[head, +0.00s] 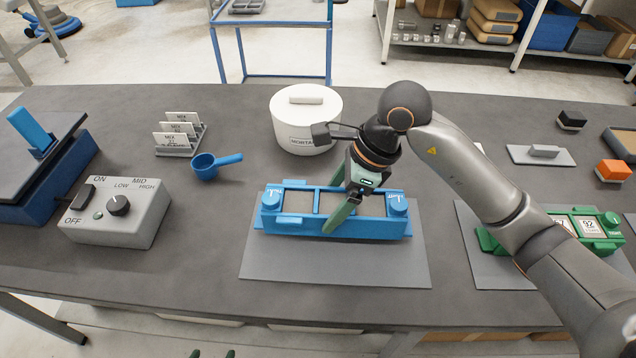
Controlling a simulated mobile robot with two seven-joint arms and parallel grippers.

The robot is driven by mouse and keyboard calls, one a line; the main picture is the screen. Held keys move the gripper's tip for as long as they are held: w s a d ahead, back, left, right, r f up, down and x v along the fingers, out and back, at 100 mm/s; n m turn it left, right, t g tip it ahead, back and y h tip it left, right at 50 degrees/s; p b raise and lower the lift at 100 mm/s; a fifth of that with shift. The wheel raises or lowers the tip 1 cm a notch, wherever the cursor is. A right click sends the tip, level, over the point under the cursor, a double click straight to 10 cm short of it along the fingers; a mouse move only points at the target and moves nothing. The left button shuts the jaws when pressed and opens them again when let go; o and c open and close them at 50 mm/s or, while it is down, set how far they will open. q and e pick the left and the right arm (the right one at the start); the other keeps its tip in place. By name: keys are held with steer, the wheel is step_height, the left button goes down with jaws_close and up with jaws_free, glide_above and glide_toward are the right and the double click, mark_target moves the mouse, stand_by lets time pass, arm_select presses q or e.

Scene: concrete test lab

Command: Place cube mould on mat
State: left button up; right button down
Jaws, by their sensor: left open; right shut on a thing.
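The blue cube mould (290,222) is a long two-compartment box with grey insides and a round knob at each end. It lies level over the back part of a grey mat (335,268) in the middle of the table. I cannot tell whether it rests on the mat or hangs just above it. My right gripper (340,203) is shut on the mould's middle, with one green finger down its front side. The other finger is partly hidden. My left gripper (213,354) is open and empty at the bottom edge; only its two green fingertips show.
A green mould (575,222) sits on another grey mat (500,272) at right. Behind are a white mortar pot (290,112), a blue scoop (207,166) and a card rack (180,145). A grey control box (125,225) stands at left. The table between box and mat is clear.

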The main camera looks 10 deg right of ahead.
steer(key=shift+d+f, duration=0.1)
steer(key=shift+d, duration=0.05)
steer(key=shift+s+d+f, duration=0.1)
steer(key=shift+d+f, duration=0.05)
steer(key=shift+f, duration=1.55)
jaws_free()
steer(key=shift+s+f, duration=0.15)
steer(key=shift+f, duration=0.1)
steer(key=v, duration=1.2)
steer(key=shift+d, duration=0.1)
